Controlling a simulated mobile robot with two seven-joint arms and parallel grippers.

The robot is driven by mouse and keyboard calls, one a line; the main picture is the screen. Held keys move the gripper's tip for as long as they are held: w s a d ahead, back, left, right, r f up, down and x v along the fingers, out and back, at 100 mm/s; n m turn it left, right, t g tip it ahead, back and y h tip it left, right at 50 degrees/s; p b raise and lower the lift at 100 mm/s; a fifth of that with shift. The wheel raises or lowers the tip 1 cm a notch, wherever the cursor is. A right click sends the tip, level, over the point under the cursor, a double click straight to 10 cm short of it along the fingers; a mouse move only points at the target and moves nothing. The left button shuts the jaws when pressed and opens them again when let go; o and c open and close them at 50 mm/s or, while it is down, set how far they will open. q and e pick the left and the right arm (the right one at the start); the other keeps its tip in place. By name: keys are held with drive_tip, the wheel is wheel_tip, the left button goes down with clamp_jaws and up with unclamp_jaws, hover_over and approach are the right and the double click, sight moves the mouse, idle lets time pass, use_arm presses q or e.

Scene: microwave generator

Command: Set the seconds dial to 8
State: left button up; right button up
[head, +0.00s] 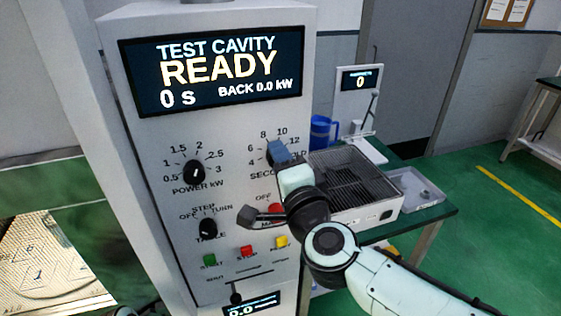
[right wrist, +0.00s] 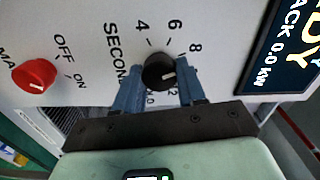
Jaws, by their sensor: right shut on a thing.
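The black seconds dial (right wrist: 158,73) is on the front panel, between the two blue fingers of my right gripper (right wrist: 160,88) in the right wrist view. The fingers are shut on its sides. Its white mark points to the right in that view, a little below the 8; a finger hides the 10, so the exact setting is unclear. In the head view my right gripper (head: 278,152) covers the dial, with 4, 6, 8, 10 and 12 printed around it. The display (head: 215,75) reads READY and 0 s.
The power dial (head: 194,172) and the table dial (head: 208,228) are at the panel's left. A red knob (right wrist: 34,75) is near the seconds dial. Green (head: 209,261), red (head: 246,251) and yellow (head: 281,242) buttons are below.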

drive_tip(key=o, duration=1.1)
drive_tip(key=v, duration=1.3)
drive_tip(key=shift+s, duration=0.2)
